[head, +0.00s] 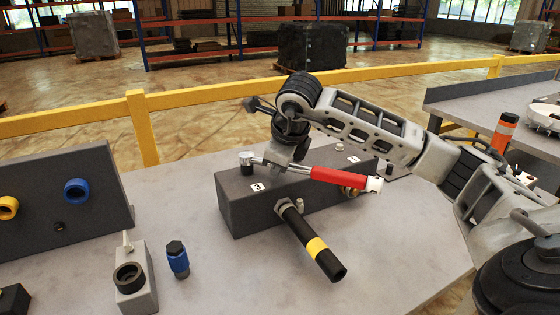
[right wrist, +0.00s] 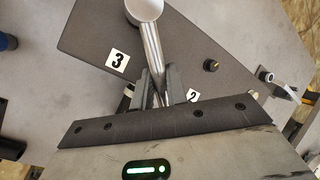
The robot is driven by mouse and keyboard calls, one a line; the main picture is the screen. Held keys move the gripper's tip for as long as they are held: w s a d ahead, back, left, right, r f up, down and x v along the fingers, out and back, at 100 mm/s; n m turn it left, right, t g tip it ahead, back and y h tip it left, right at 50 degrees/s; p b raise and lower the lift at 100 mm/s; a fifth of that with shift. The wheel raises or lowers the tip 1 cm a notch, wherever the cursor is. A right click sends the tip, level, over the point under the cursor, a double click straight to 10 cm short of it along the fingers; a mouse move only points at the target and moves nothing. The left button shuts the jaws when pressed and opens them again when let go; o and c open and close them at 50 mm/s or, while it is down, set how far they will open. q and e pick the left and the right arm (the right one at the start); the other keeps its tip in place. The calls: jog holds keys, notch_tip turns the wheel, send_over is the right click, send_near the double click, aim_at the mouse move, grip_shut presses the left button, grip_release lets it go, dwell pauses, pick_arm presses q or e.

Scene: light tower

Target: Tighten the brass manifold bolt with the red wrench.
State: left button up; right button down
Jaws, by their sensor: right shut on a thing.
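The red wrench (head: 338,178) lies almost level above the dark manifold block (head: 238,213). Its steel head (head: 247,156) is at the left, over a dark round piece on the block's top near label 3; what is beneath is hidden. My right gripper (head: 281,160) is shut on the steel shaft between head and red handle. In the right wrist view, the shaft (right wrist: 152,45) runs up from between the fingers (right wrist: 158,86) to the round head. My left gripper is not in view.
A black pipe with a yellow band (head: 316,246) sticks out from the block's front. A blue-and-black fitting (head: 177,260) and a grey holder (head: 135,282) stand left on the table. A dark panel (head: 60,200) stands at far left.

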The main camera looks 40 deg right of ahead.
dwell(0.3)
jog(key=shift+s+a+f+m+h, duration=0.1)
jog(key=shift+s+a+m+h, duration=0.15)
jog(key=shift+a+m+h, duration=0.35)
jog(key=shift+d, duration=0.15)
jog(key=shift+s+a+f+m+g, duration=0.15)
jog(key=shift+a+m, duration=0.1)
jog(key=shift+m, duration=0.15)
jog(key=shift+s+a+m+g, duration=0.1)
jog(key=shift+a+m+g, duration=0.1)
jog(key=shift+m, duration=0.2)
jog(key=shift+a+f+m+h+p, duration=0.1)
jog(key=shift+a+m+h+p, duration=0.2)
jog(key=shift+a+m, duration=0.3)
jog(key=shift+d, duration=0.1)
